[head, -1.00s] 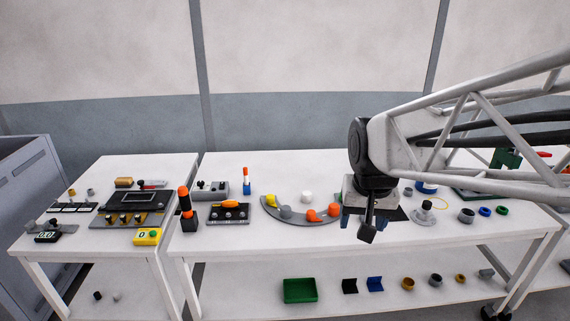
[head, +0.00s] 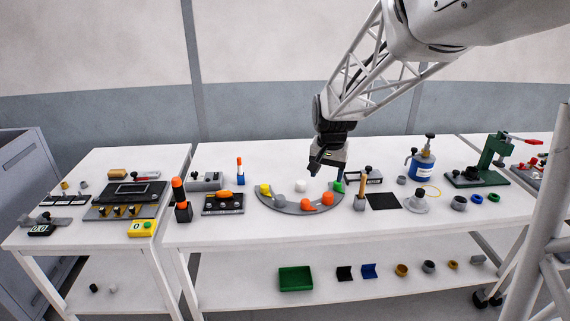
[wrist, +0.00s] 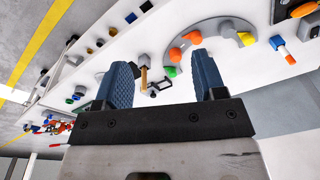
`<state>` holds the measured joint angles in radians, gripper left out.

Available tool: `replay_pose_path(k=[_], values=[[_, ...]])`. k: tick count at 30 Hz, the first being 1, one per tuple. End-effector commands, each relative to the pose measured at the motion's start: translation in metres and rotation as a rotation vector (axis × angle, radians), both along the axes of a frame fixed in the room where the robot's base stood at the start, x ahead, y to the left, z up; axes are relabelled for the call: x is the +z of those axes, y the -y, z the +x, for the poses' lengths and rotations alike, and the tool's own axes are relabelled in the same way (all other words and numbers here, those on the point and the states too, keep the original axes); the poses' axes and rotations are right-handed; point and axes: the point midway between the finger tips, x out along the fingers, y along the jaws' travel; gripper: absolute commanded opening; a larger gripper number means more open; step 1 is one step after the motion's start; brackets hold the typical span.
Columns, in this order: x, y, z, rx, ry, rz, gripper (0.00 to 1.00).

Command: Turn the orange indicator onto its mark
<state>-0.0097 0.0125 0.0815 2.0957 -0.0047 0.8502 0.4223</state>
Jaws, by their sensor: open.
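An orange indicator (head: 223,195) sits on top of a dark box (head: 222,208) with a row of small knobs, left of the grey arc plate. An orange part at the upper right of the wrist view (wrist: 303,10) appears to be the same indicator. Its mark is too small to make out. My gripper (head: 319,172) hangs above the table just behind the arc plate, well right of the indicator. In the wrist view its two blue fingers (wrist: 165,82) are apart with nothing between them.
The grey arc plate (head: 279,204) carries yellow, grey, orange and green pieces. A blue-white-orange stick (head: 240,170) stands behind the dark box, and a black-and-orange post (head: 181,200) stands left of it. A wooden-handled tool (head: 361,188) stands right of the arc.

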Motion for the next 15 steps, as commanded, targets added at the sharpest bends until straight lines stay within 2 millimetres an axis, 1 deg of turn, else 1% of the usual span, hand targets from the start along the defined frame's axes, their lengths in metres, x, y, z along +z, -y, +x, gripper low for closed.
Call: replay_pose_path(k=[1,3,8,15], values=[[-0.007,-0.001,0.011,-0.01,-0.006,0.002,0.64],[-0.015,-0.001,0.026,-0.027,-0.012,0.003,0.64],[-0.036,-0.003,0.058,-0.065,-0.025,0.007,0.64],[-0.072,-0.005,0.106,-0.123,-0.044,0.011,0.64]])
